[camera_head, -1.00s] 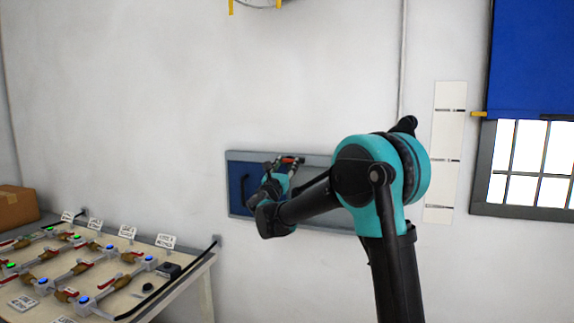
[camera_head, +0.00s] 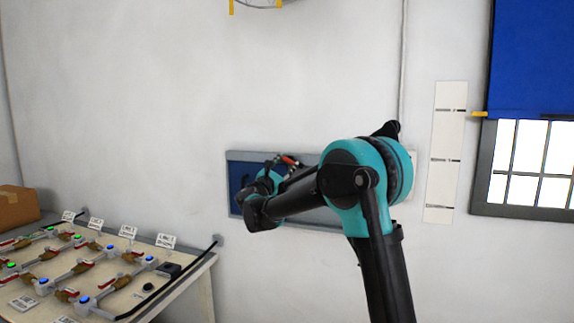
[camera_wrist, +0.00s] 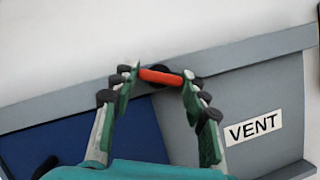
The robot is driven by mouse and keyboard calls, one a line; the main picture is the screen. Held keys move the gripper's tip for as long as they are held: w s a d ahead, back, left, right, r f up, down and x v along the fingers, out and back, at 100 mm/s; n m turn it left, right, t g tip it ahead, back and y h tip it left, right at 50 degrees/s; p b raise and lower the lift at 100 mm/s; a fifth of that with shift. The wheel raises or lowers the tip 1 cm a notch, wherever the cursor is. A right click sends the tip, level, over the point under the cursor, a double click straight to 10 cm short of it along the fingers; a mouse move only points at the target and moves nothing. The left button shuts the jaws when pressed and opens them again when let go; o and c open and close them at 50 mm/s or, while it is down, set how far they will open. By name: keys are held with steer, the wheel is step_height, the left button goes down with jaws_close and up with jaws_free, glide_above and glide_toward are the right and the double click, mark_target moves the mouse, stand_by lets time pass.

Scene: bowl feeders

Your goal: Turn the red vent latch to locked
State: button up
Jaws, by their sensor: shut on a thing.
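The red vent latch (camera_wrist: 161,77) is a short red bar on a dark round pivot at the top frame of the wall panel. In the wrist view it lies between the fingertips of my gripper (camera_wrist: 160,78), which is shut on it. The bar is nearly level in that view, tilted slightly down to the right. In the head view the red latch (camera_head: 289,160) shows small beside my gripper (camera_head: 276,166). A white label reading VENT (camera_wrist: 253,128) is on the grey part of the panel. My arm hides much of the panel in the head view.
The blue panel door (camera_wrist: 60,145) has a dark handle (camera_wrist: 45,167). The panel's grey frame (camera_head: 310,157) is on the white wall. A bench (camera_head: 190,285) with several pipe fittings stands at the lower left. A window (camera_head: 530,165) with a blue blind is at right.

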steer(key=m+g, duration=0.2)
steer(key=m, duration=0.3)
steer(key=m+g, duration=0.1)
steer(key=m, duration=0.3)
steer(key=m+g+h, duration=0.1)
steer(key=m+g, duration=0.1)
steer(key=m, duration=0.3)
steer(key=shift+a+r+m+g, duration=0.15)
steer(key=shift+r+m+g, duration=0.15)
steer(key=o, duration=1.2)
steer(key=shift+c, duration=0.2)
steer(key=v, duration=1.1)
steer(key=shift+s+a, duration=0.25)
steer(key=shift+a, duration=0.1)
